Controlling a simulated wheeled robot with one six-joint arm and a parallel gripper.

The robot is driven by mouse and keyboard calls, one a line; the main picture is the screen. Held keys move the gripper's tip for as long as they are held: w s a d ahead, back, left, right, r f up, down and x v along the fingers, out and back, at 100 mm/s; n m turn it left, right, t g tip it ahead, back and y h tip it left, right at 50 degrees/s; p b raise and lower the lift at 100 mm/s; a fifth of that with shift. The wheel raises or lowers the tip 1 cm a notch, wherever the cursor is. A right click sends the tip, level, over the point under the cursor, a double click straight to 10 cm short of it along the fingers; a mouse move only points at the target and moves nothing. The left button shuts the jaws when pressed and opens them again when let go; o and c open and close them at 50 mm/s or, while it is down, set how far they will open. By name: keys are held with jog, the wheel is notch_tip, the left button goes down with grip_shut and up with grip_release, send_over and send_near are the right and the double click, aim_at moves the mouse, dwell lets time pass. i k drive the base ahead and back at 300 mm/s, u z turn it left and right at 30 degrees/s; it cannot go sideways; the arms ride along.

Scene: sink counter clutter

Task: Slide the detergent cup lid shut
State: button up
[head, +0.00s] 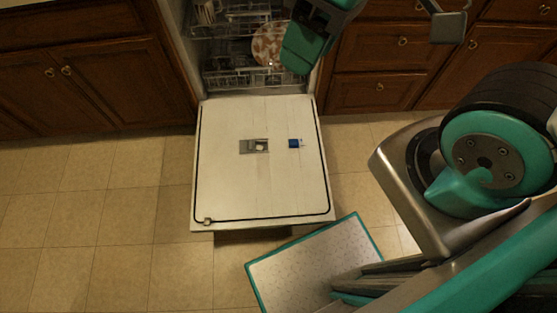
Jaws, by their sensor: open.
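The dishwasher door (225,185) lies folded down flat. A small grey detergent dispenser (246,146) is set in its middle, with a pale piece (261,147) on its right part. The picture is too small to tell the lid from the cup, or how far the lid stands open. A small blue piece (294,143) sits on the door just right of the dispenser. The teal and dark end of my arm, with my gripper (301,50), is at the top, in front of the dishwasher opening and apart from the dispenser. Its fingertips are not clearly seen.
A rack (235,75) and a patterned plate (268,42) are inside the dishwasher. Wooden cabinets (85,75) stand at left and drawers (375,92) at right. A pale, teal-edged panel (310,262) lies below the door. Tiled floor at left is clear.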

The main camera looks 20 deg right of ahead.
aim_at(245, 147)
jog(key=k, duration=0.95)
jog(key=u, duration=0.45)
